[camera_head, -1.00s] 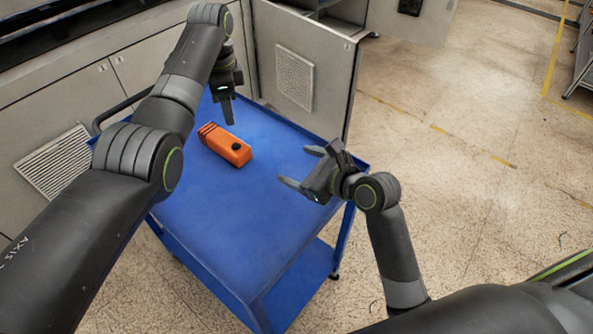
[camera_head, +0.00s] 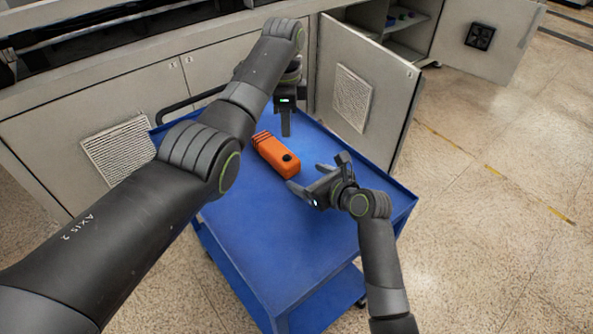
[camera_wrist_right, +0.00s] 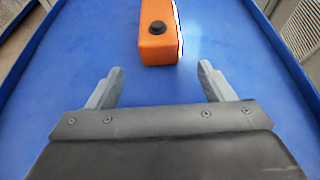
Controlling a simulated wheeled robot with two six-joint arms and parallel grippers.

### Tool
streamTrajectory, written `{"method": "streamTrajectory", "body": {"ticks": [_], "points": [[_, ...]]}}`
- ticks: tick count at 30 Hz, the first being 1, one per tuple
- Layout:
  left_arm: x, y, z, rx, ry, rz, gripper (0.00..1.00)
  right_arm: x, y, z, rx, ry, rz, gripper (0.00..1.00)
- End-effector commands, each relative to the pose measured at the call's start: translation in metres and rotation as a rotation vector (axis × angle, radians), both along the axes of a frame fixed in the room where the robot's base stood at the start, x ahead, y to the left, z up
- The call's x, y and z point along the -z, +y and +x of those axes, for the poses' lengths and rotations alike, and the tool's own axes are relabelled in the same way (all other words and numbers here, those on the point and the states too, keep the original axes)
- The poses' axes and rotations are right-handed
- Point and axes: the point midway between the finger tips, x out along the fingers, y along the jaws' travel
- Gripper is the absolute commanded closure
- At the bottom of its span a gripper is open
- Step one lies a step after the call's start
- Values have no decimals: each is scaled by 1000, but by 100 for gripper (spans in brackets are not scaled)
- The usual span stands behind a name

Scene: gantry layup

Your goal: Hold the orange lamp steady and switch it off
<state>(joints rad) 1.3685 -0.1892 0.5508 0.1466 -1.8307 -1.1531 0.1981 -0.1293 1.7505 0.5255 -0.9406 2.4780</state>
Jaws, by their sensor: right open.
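The orange lamp (camera_head: 275,156) lies on the blue cart top (camera_head: 262,225), with a round black button (camera_head: 287,158) on its upper face near one end and ribs at the other. In the right wrist view the lamp (camera_wrist_right: 158,45) is ahead, beyond the fingertips and centred between them. My right gripper (camera_head: 305,178) is open and empty, close to the lamp's button end; its fingers also show in the right wrist view (camera_wrist_right: 160,78). My left gripper (camera_head: 286,130) points down just behind the lamp's ribbed end. Its fingers overlap from this angle, so its opening is unclear.
The cart has a raised rim (camera_head: 405,195) and stands against grey cabinets (camera_head: 70,140). An open cabinet door (camera_head: 365,95) stands behind the cart. The cart top in front of the lamp is clear.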

Motion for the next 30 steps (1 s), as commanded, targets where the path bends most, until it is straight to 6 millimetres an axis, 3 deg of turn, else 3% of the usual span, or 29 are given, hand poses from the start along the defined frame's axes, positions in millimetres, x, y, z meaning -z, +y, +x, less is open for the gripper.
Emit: {"method": "streamTrajectory", "body": {"ticks": [12, 25, 30], "points": [[0, 0, 0, 0, 0, 0, 64, 20, 27, 39, -1, 0, 0, 25], [0, 0, 0, 0, 0, 0, 64, 22, 30, 45, 1, -1, 0, 25], [0, 0, 0, 0, 0, 0, 64, 22, 30, 45, 1, -1, 0, 45]]}}
